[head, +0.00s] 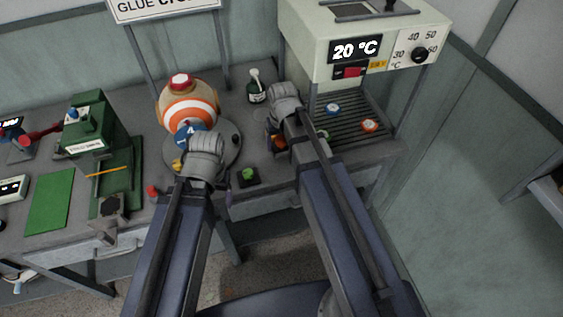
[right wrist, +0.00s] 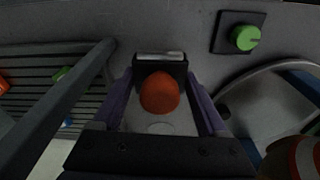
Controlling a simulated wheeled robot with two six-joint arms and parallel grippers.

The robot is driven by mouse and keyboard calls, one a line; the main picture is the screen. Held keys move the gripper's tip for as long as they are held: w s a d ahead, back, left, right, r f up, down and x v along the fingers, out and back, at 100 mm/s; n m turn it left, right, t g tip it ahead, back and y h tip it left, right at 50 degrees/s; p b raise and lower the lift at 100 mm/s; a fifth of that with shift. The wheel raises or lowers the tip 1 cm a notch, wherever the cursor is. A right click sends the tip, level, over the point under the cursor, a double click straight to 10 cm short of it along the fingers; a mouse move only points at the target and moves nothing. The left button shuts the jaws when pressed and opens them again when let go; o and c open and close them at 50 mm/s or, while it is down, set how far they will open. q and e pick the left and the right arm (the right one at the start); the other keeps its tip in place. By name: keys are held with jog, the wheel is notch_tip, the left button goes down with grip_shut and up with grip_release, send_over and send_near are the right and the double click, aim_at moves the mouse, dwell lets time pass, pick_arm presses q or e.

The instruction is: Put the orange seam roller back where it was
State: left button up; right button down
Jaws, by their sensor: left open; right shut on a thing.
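The orange seam roller (right wrist: 160,93) shows in the right wrist view as a rounded orange end between the two purple fingers of my right gripper (right wrist: 162,105). My right gripper is shut on it. Just beyond it is a small black block (right wrist: 160,62) with a pale strip on top; I cannot tell whether the roller touches it. In the head view the orange of the roller (head: 279,142) shows beside my right wrist, at the front of the table. My left gripper (head: 228,194) is open, mostly hidden behind its wrist, in front of the ball.
A striped orange and white ball (head: 188,103) sits on a round grey plate (head: 230,160). A green button (head: 248,175) is close by. The heater (head: 350,45) reading 20 °C stands over a slatted rack (head: 350,115) at right. A green press (head: 88,125) stands at left.

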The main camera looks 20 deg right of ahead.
aim_at(281, 140)
jog(key=shift+f+b, duration=2.55)
jog(key=shift+f, duration=0.65)
jog(key=shift+f, duration=0.2)
grip_release()
jog(key=shift+r, duration=0.1)
jog(key=shift+r, duration=0.15)
jog(key=r+p, duration=0.4)
jog(key=s+r+p, duration=0.1)
jog(key=r+p, duration=0.7)
jog(key=shift+s, duration=0.2)
jog(key=shift+f, duration=0.25)
jog(key=f+b, duration=0.4)
jog(key=w+f+b, duration=0.1)
jog(key=f+b, duration=0.2)
jog(key=b, duration=0.1)
jog(key=f+b, duration=0.4)
jog(key=shift+w+f, duration=0.25)
jog(key=shift+f, duration=0.05)
jog(key=shift+r, duration=0.15)
